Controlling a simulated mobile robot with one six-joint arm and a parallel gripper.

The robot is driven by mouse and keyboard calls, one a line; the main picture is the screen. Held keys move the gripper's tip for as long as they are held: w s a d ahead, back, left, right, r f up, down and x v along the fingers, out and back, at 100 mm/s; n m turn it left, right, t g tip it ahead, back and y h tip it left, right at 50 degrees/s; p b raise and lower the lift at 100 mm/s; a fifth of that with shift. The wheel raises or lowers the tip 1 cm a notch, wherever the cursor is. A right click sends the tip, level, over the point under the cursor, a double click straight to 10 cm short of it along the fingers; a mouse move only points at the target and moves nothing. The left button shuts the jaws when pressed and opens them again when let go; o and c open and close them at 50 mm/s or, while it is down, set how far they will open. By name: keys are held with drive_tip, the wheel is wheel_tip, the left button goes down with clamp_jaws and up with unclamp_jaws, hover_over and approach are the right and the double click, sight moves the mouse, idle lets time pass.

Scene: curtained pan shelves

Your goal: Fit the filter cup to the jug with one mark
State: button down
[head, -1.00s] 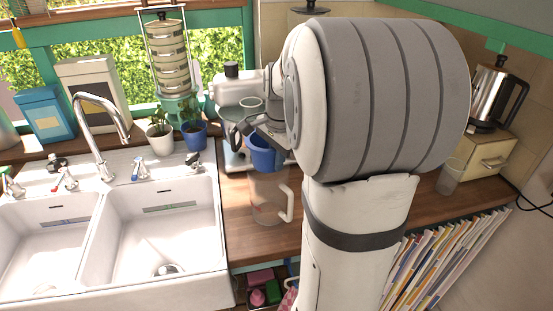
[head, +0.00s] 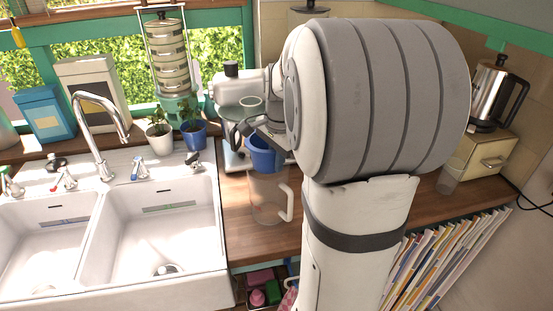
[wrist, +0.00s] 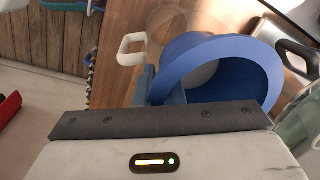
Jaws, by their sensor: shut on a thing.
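The blue filter cup (head: 264,154) is held by my gripper (head: 262,129) just above the clear jug's mouth. My gripper is shut on it, and my arm hides part of the grip. In the wrist view the cup (wrist: 267,72) shows its wide rim and hollow inside. The clear jug (head: 267,205) stands on the wooden counter with its pale handle to the right. Its handle (wrist: 131,49) also shows in the wrist view, left of the cup. Whether cup and jug touch is unclear. I cannot count the marks on the jug.
The white double sink (head: 155,240) lies to the left. A second clear vessel (head: 449,180) stands on the counter at right, near the kettle (head: 494,92). Potted plants (head: 194,134) stand behind the counter. My arm covers much of the counter's middle.

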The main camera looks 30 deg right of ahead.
drive_tip(key=shift+f+b, duration=0.65)
drive_tip(key=shift+f, duration=0.3)
drive_tip(key=shift+r, duration=0.15)
drive_tip(key=shift+r+p, duration=1.2)
drive_tip(key=shift+r, duration=0.2)
drive_tip(key=shift+r, duration=0.15)
drive_tip(key=shift+f+b, duration=1.1)
drive_tip(key=shift+f, duration=0.5)
drive_tip(key=c, duration=1.5)
unclamp_jaws()
drive_tip(key=shift+o, duration=0.2)
